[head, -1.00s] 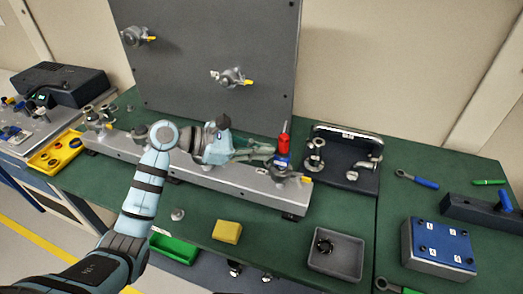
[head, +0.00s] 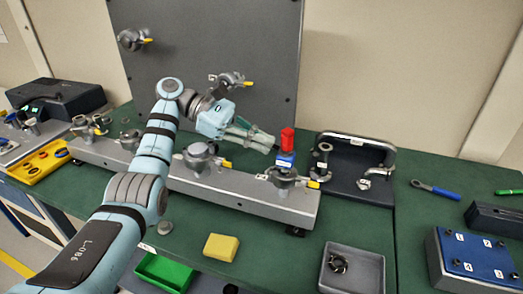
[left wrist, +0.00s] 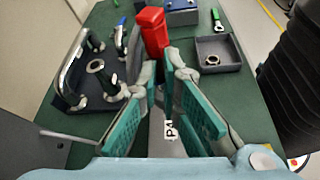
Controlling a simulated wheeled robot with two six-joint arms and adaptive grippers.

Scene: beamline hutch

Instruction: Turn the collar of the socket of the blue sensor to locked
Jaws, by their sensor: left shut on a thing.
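The sensor has a blue body (head: 286,159) with a white label and a red top (head: 288,138). It stands upright in a grey socket (head: 284,176) at the right end of the metal rail. A yellow tab (head: 313,184) sticks out to the right at the socket's collar. My left gripper (head: 274,145) comes down from the upper left, its fingertips at the red top. The collar is hidden there. My right gripper is not in view.
The rail (head: 250,190) holds other sockets, one (head: 201,157) with a yellow tab. A dark stand with a handle (head: 357,170) is close on the right. A grey tray (head: 352,270) and a yellow block (head: 221,247) lie in front. A grey panel (head: 215,50) rises behind.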

